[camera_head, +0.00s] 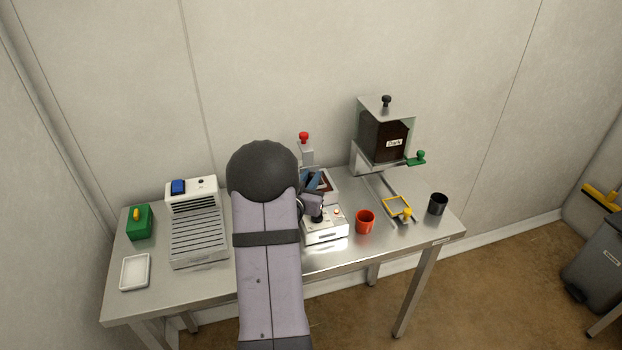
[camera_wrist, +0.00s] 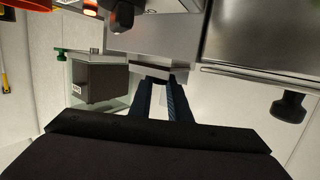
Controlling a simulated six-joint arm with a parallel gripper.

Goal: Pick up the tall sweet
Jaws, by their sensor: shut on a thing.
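My gripper (camera_head: 315,181) shows as blue fingers over the middle machine, partly hidden behind my arm. In the wrist view its dark blue fingers (camera_wrist: 163,97) are close together, with their tips at a grey bar (camera_wrist: 158,68). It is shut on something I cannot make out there. I cannot pick out a tall sweet in either view; my arm and fingers hide part of the middle machine.
On the steel table (camera_head: 207,284) stand a red cup (camera_head: 365,222), a black cup (camera_head: 438,204), a slatted unit (camera_head: 198,236), a white tray (camera_head: 135,272) and a green box (camera_head: 139,222). A dark hopper (camera_head: 383,138) stands back right. A red knob (camera_head: 304,136) rises beside my arm.

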